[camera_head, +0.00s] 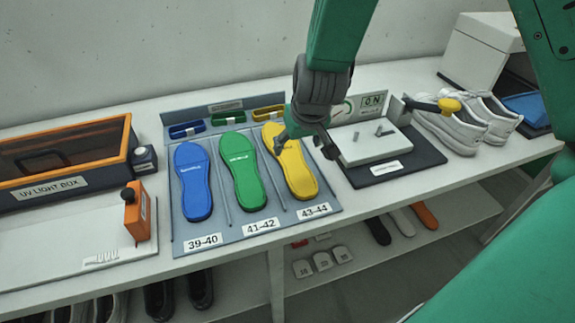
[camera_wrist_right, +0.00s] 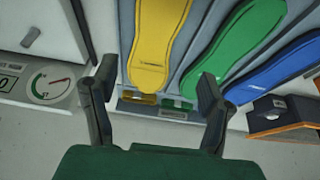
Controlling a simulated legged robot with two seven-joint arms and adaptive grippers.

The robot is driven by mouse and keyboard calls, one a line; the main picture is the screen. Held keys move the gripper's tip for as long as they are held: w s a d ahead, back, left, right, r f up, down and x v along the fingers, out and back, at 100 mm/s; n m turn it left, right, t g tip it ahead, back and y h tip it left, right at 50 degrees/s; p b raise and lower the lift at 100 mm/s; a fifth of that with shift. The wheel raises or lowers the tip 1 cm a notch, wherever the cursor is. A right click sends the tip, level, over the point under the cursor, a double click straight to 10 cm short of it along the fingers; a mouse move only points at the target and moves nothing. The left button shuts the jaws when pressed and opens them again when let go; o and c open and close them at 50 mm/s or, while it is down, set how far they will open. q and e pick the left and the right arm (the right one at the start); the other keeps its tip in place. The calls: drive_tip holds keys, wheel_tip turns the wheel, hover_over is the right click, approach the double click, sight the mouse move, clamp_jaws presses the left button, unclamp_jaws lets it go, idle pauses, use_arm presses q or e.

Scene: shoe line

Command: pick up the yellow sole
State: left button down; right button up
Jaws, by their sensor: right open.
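The yellow sole (camera_head: 294,167) lies flat in the 43-44 slot of the grey tray (camera_head: 221,228), right of the green sole (camera_head: 241,171) and the blue sole (camera_head: 194,181). My right gripper (camera_head: 304,147) is open above the yellow sole and hides part of its upper half. In the right wrist view the yellow sole (camera_wrist_right: 158,42) lies beyond the two spread fingers (camera_wrist_right: 152,90), with nothing between the fingertips. I cannot tell the exact height of the fingers over the sole. My left gripper is in neither view.
A UV light box (camera_head: 62,171) with an orange frame stands at the left. A press with a white plate (camera_head: 372,143) stands close right of the tray. White shoes (camera_head: 452,128) are farther right. A lower shelf (camera_head: 330,246) holds more soles and shoes.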

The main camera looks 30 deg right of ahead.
sight(297, 165)
drive_tip(key=x, duration=0.3)
drive_tip(key=shift+d+f, duration=0.1)
drive_tip(key=shift+f, duration=0.2)
drive_tip(key=d+f, duration=0.1)
drive_tip(key=w+d+f, duration=0.1)
drive_tip(key=f, duration=0.1)
drive_tip(key=shift+d+f, duration=0.3)
drive_tip(key=f, duration=0.1)
drive_tip(key=a+f, duration=0.1)
drive_tip(key=w+f, duration=0.1)
drive_tip(key=shift+a, duration=0.25)
drive_tip(key=shift+w+a, duration=0.2)
drive_tip(key=shift+a, duration=0.2)
drive_tip(key=shift+s+d, duration=0.1)
drive_tip(key=shift+d, duration=0.45)
drive_tip(key=c, duration=1)
drive_tip(key=shift+s+d+f, duration=0.1)
drive_tip(key=shift+d+f, duration=0.05)
drive_tip(key=shift+d, duration=0.15)
drive_tip(key=shift+c, duration=0.7)
drive_tip(key=shift+a+r, duration=0.3)
drive_tip(key=shift+r, duration=0.15)
wheel_tip(297, 165, up, 8)
drive_tip(key=shift+a+r, duration=0.1)
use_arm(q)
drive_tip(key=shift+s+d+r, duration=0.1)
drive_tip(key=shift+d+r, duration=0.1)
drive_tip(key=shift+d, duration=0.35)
use_arm(e)
drive_tip(key=shift+r, duration=0.45)
